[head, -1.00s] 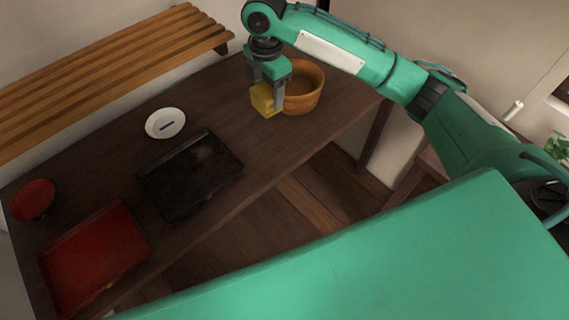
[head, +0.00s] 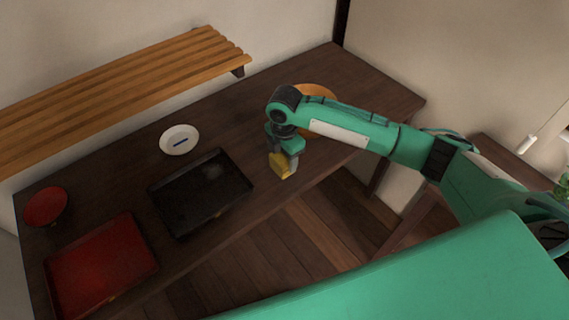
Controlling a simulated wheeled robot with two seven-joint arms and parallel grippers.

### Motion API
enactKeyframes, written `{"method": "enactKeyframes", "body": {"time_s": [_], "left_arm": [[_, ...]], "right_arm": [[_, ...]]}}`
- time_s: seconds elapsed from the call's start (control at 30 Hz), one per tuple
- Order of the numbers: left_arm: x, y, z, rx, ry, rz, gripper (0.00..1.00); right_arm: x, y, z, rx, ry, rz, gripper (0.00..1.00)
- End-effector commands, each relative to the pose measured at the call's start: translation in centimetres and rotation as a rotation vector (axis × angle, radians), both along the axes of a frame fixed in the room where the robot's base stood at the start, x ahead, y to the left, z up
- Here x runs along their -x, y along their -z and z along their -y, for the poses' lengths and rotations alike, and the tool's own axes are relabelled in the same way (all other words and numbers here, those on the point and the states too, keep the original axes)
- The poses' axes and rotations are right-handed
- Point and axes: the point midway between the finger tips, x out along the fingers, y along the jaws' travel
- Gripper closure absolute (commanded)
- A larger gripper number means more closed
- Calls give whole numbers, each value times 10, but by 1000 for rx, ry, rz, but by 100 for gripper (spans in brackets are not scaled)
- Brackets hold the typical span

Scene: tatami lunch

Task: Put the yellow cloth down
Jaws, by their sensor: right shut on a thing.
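The yellow cloth (head: 279,166) is a small folded piece held in my right gripper (head: 283,163). The gripper is shut on it and points down over the dark wooden table (head: 335,70), near its front edge. The cloth is just right of the black tray (head: 200,190). I cannot tell whether the cloth touches the table top. My left gripper is not in view.
A wooden bowl (head: 318,91) stands behind my right arm, partly hidden. A white dish (head: 179,139) with a small blue item lies behind the black tray. A red bowl (head: 45,205) and a red tray (head: 100,265) are at left. A slatted bench (head: 120,90) stands along the wall.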

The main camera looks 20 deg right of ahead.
Motion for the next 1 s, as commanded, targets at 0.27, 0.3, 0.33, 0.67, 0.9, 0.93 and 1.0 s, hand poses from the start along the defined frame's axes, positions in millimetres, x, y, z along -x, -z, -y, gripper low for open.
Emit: {"method": "enactKeyframes", "body": {"time_s": [0.27, 0.3, 0.33, 0.67, 0.9, 0.93, 1.0], "left_arm": [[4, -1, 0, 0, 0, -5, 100], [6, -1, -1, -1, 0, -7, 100], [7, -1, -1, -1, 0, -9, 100], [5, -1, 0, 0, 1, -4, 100], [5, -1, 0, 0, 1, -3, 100], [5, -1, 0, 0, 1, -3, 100], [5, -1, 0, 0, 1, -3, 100]], "right_arm": [[1, 37, 0, 1, 0, -3, 61], [1, 39, 0, 1, -1, -2, 61], [0, 39, 0, 0, -1, -1, 61], [0, 42, 0, 0, 0, -1, 38], [0, 42, 0, 0, 0, -1, 21], [0, 42, 0, 0, 0, -1, 21], [0, 41, 0, 0, 0, -1, 21]]}}
